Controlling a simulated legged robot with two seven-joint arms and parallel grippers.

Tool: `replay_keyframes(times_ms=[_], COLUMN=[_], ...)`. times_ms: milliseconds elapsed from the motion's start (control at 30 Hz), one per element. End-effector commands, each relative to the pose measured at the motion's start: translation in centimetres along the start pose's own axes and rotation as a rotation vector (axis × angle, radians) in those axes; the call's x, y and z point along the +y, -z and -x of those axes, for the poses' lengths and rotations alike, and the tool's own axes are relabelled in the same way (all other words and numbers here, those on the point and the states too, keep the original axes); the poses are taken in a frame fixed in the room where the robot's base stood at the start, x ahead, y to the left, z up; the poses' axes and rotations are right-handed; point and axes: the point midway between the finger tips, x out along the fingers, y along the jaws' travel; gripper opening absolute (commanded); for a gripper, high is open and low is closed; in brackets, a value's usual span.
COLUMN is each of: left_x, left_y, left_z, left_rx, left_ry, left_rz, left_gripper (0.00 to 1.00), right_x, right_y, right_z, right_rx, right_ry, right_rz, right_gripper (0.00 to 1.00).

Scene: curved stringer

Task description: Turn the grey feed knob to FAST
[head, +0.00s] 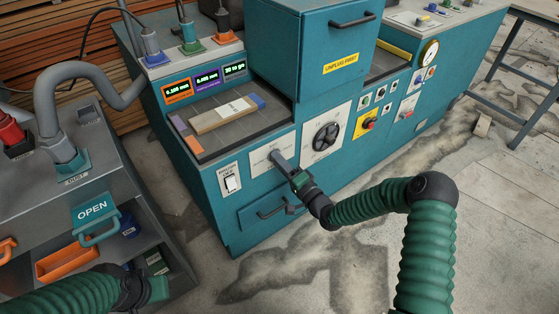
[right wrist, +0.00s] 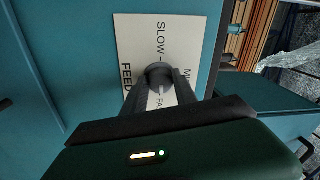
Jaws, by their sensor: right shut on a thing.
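The grey feed knob (right wrist: 158,74) sits on a white label plate (right wrist: 137,35) on the teal machine front. In the right wrist view the plate reads SLOW, part of FAST and FEED, turned sideways. My right gripper (right wrist: 160,92) is shut on the knob, one finger on each side of it. I cannot tell which mark the knob points to. In the head view my right gripper (head: 279,162) reaches the front panel left of the black handwheel, and its fingers hide the knob. My left gripper (head: 157,288) is at the lower left, away from the machine; its fingers are unclear.
The black handwheel (head: 326,137) is close right of my right gripper. A drawer handle (head: 275,210) is just below it, and a white rocker switch (head: 231,183) is to the left. A wooden board (head: 222,115) lies on the machine bed. An OPEN-marked flap (head: 93,211) is near my left arm.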

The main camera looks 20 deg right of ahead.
Motion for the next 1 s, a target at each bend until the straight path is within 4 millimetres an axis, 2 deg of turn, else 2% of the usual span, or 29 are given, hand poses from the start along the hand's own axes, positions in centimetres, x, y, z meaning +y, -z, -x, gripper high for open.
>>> replay_keyframes(times_ms=[33, 667, 700, 867, 1000], left_x=[0.00, 0.00, 0.00, 0.00, 0.00], left_y=[0.04, 0.06, 0.06, 0.06, 0.07], left_z=[0.16, 0.28, 0.29, 0.28, 0.29], left_rx=[0.000, 0.000, 0.000, 0.000, 0.000], left_ry=[0.000, 0.000, 0.000, 0.000, 0.000], left_rz=[0.000, 0.000, 0.000, 0.000, 0.000], left_gripper=[0.00, 0.00, 0.00, 0.00, 0.00], right_x=[-0.06, 0.06, 0.06, 0.04, 0.00], right_y=[0.57, 0.64, 0.65, 0.44, 0.28], right_z=[-0.01, -0.01, -0.01, 0.01, 0.03], right_rx=[0.013, 0.018, 0.018, 0.014, 0.011], right_ry=[0.000, -0.001, -0.001, -0.001, -0.001], right_rz=[-0.015, -0.065, -0.065, -0.065, -0.066], right_gripper=[0.00, 0.00, 0.36, 0.55, 0.55])
